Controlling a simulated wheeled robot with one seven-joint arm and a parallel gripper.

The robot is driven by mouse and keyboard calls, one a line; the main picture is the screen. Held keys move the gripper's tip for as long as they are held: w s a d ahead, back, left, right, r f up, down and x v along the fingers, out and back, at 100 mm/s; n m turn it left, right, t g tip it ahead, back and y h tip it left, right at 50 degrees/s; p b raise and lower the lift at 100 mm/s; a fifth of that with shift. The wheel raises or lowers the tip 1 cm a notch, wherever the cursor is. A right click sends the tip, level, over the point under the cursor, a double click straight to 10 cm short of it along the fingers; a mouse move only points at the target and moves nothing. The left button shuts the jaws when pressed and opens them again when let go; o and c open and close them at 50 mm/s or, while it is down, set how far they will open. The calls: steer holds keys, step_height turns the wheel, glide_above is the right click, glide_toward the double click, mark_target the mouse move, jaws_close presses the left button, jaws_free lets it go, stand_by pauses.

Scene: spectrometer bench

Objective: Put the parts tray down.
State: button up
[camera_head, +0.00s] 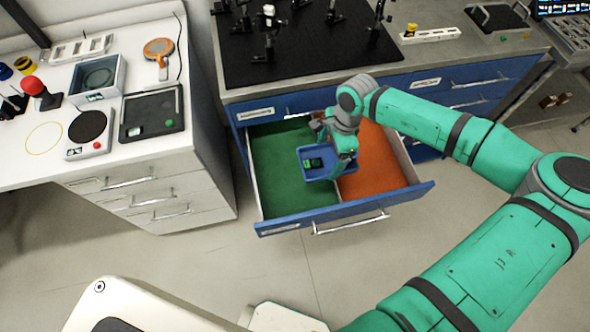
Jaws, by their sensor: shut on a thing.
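The parts tray (303,173) is a small blue open tray with a dark and green item (313,162) inside. It is in or just above the open drawer, near the divider between the green and orange halves. I cannot tell whether it touches the drawer floor. My gripper (345,160) is over the tray's right side and shut on it. The fingertips are partly hidden by my wrist. The open drawer (287,229) has a green-lined left compartment (280,170) and an orange-lined right compartment (375,170).
A black breadboard (300,50) with optics posts covers the counter behind the drawer. The green compartment is otherwise bare.

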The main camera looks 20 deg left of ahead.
steer(key=s+a+f, duration=0.1)
steer(key=a+f, duration=0.1)
steer(key=s+a+f, duration=0.3)
steer(key=a+f, duration=0.1)
steer(key=a, duration=0.1)
steer(key=shift+s+f, duration=0.2)
steer(key=shift+s, duration=0.2)
steer(key=shift+s+a+f, duration=0.15)
steer(key=shift+a+f, duration=0.2)
steer(key=shift+f, duration=0.25)
steer(key=shift+s+a+f, duration=0.1)
steer(key=shift+a+f, duration=0.05)
steer(key=shift+f, duration=1.55)
steer(key=shift+f, duration=0.15)
steer(key=o, duration=1)
